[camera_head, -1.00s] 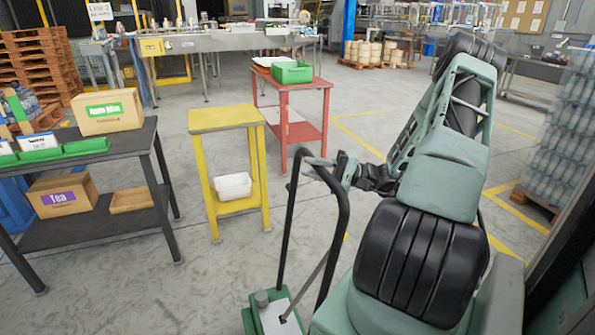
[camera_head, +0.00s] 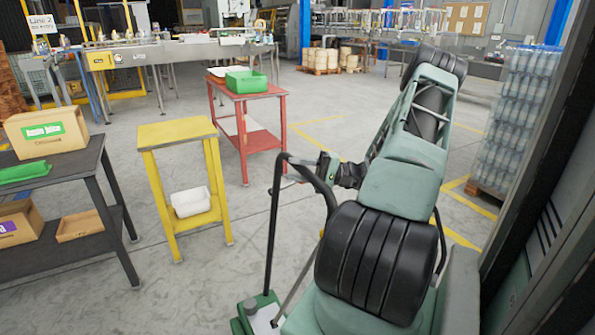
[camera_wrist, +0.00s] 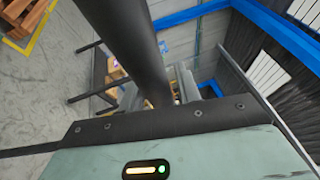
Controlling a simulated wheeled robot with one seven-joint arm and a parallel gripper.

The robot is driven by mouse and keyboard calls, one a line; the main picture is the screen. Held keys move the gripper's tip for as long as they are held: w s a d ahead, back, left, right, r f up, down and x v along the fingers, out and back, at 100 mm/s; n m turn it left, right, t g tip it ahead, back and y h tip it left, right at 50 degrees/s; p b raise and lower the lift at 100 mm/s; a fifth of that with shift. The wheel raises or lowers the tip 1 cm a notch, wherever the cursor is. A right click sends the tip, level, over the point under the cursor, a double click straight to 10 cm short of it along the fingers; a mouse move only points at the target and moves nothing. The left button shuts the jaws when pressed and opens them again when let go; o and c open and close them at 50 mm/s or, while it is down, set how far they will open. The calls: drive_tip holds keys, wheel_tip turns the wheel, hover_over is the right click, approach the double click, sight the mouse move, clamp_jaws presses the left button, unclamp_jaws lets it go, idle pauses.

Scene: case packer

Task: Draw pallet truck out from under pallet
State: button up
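The pallet truck (camera_head: 262,312) is at the bottom centre of the head view, with a green body and a tall black looped handle (camera_head: 272,225). My gripper (camera_head: 302,170) is at the upper part of the handle, with its fingers around the bar. It looks shut on it, though the fingertips are partly hidden. In the wrist view a thick black tube (camera_wrist: 125,45), apparently the handle, crosses close to the camera. The truck's forks and any pallet over them are hidden.
A yellow table (camera_head: 178,132) and a red table (camera_head: 245,90) stand ahead. A dark table (camera_head: 85,185) with boxes is at left. Wrapped bottles (camera_head: 515,120) stand on a pallet at right, near a dark frame (camera_head: 540,150). Floor between tables and bottles is clear.

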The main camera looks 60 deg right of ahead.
drive_tip(key=shift+o, duration=0.6)
drive_tip(key=shift+s, duration=0.1)
drive_tip(key=shift+s+d+f, duration=0.1)
drive_tip(key=shift+s+d, duration=0.1)
drive_tip(key=b+v, duration=0.3)
drive_tip(key=v, duration=1.3)
drive_tip(key=shift+s+d, duration=0.15)
drive_tip(key=shift+s, duration=0.2)
